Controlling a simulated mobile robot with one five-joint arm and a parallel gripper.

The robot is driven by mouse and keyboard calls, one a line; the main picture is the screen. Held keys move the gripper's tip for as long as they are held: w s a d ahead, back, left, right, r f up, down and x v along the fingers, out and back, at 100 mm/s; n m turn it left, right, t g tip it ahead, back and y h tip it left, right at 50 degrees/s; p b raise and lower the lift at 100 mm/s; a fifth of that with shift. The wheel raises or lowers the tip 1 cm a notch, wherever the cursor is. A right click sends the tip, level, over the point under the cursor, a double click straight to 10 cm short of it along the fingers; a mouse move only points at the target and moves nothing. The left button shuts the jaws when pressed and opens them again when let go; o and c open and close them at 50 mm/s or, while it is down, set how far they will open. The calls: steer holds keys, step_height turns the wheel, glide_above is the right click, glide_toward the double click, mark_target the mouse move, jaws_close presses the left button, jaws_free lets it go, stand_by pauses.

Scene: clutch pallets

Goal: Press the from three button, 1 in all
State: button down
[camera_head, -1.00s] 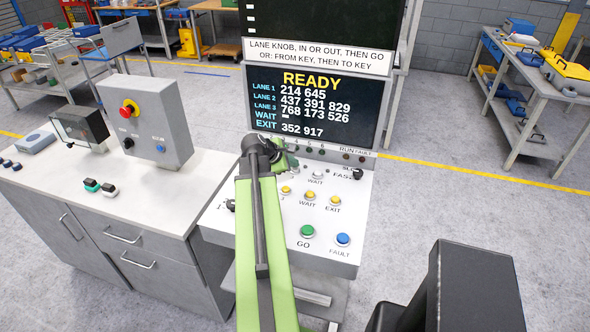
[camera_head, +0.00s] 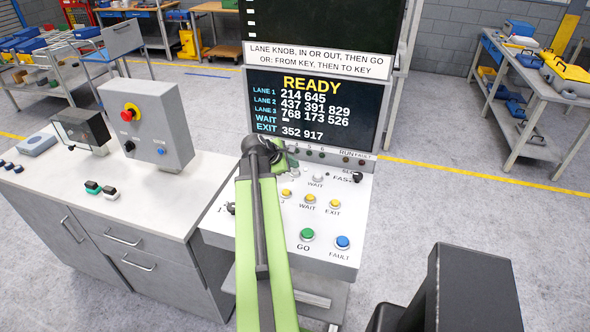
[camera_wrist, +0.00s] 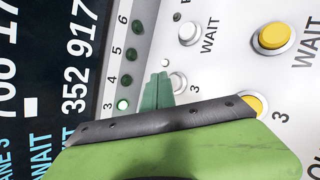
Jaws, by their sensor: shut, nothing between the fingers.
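The white from-row button marked 3 (camera_wrist: 178,82) is in the wrist view, partly hidden behind my green fingertips. My gripper (camera_wrist: 158,90) is shut and empty, with its tips over the near left edge of that button; I cannot tell whether they touch it. In the head view my gripper (camera_head: 290,160) is over the upper left of the sloped white panel (camera_head: 265,236), and my arm hides part of the panel. The yellow button marked 3 (camera_wrist: 258,103) is partly hidden behind my gripper body.
The white WAIT button (camera_wrist: 190,33) and yellow WAIT button (camera_wrist: 275,36) are nearby. The green GO button (camera_head: 307,234) and blue FAULT button (camera_head: 343,241) are lower on the panel. The screen (camera_head: 314,107) reads READY and stands close behind. A cabinet (camera_head: 150,225) is at left.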

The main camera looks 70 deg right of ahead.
mark_target(293, 172)
steer(key=shift+r, duration=0.15)
step_height(293, 172, up, 5)
steer(key=p, duration=0.5)
steer(key=shift+r, duration=0.1)
stand_by(0.6)
